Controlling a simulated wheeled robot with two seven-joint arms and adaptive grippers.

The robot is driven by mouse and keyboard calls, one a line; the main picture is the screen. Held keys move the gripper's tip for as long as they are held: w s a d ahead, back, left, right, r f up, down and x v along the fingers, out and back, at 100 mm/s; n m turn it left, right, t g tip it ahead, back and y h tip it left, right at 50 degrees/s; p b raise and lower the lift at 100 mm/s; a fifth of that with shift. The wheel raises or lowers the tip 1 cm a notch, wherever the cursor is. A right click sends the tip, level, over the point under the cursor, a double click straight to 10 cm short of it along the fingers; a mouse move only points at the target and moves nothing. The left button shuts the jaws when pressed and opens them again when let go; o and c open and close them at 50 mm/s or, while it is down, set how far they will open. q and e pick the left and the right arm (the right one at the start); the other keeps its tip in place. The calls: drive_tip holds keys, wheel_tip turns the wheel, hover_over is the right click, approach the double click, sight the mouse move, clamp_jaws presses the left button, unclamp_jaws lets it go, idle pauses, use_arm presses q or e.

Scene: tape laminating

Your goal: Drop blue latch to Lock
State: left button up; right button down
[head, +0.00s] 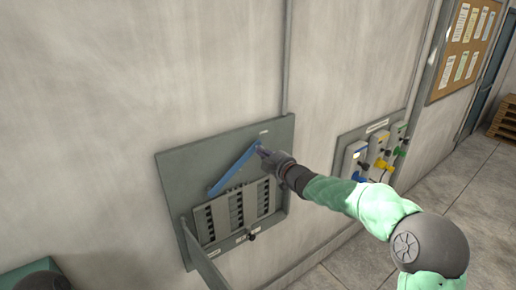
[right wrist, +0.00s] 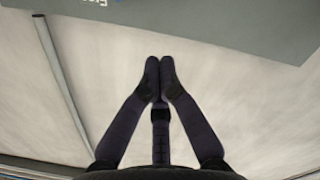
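The blue latch (head: 234,170) is a long bar on the upper part of a grey wall panel (head: 178,166). It slants from lower left up to the right, above rows of dark breaker switches (head: 236,207). My right gripper (head: 262,151) is at the bar's upper right end; I cannot tell whether it touches it. In the right wrist view its two fingertips (right wrist: 160,66) are together with nothing visible between them. Only a tiny blue bit shows at that view's top edge, beside white lettering on the panel (right wrist: 220,25). My left gripper is not in view.
The panel's door (head: 201,256) stands open, swung out below left. To the right, a second wall board (head: 347,137) carries several coloured lockout devices (head: 378,158). A notice board (head: 466,40) hangs further right. The wall left of the panel is bare.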

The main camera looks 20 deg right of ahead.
drive_tip(key=w+f+p, duration=0.3)
drive_tip(key=w, duration=0.4)
drive_tip(key=shift+w+d+p, duration=0.2)
drive_tip(key=shift+d+p, duration=0.05)
drive_tip(key=shift+p, duration=0.05)
drive_tip(key=shift+f, duration=0.25)
